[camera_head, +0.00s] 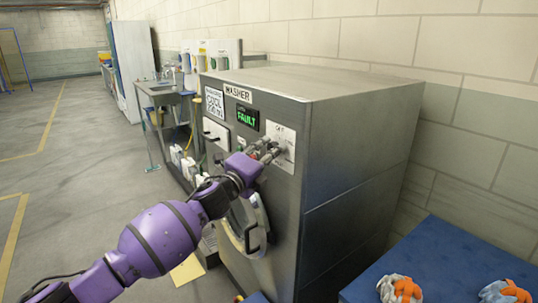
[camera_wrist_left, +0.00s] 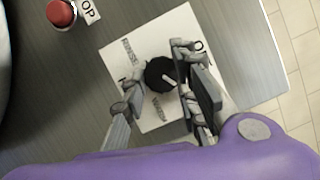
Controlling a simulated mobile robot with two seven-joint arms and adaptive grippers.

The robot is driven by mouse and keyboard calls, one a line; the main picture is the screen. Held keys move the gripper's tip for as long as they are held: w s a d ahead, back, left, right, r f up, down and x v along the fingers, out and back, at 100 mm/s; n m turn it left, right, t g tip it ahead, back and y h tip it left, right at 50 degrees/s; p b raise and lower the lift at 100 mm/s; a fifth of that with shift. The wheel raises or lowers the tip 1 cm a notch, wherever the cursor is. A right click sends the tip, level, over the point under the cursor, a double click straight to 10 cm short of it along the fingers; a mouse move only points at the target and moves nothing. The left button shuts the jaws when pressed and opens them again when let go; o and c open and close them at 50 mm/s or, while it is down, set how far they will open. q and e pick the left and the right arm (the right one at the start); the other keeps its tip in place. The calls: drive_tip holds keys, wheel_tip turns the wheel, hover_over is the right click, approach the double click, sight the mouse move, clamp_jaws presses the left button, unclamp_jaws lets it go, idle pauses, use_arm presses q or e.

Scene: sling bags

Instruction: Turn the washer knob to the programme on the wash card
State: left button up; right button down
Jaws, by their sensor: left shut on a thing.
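The steel washer (camera_head: 345,140) stands against the wall, with a green "FAULT" display (camera_head: 247,119) on its front. A white card (camera_head: 214,102) on the front, left of the display, has large print that I cannot read surely. The white dial plate (camera_head: 289,153) is at the front's upper right. In the left wrist view, the black knob (camera_wrist_left: 159,72) sits on this plate, its pale pointer mark toward the picture's lower right. Labels surround it, mostly blurred or partly hidden. My left gripper (camera_head: 272,150) is shut on the knob, a finger either side. My right gripper is out of view.
A red stop button (camera_wrist_left: 61,13) is near the dial plate. The round washer door (camera_head: 247,228) is below my left arm. A metal sink table (camera_head: 165,92) stands beyond; the floor at left is clear.

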use_arm(q)
drive_tip(key=shift+f, duration=0.7)
drive_tip(key=o, duration=1)
drive_tip(key=shift+r, duration=0.15)
drive_tip(key=shift+w+r, duration=0.1)
drive_tip(key=shift+r, duration=0.2)
drive_tip(key=v, duration=1.2)
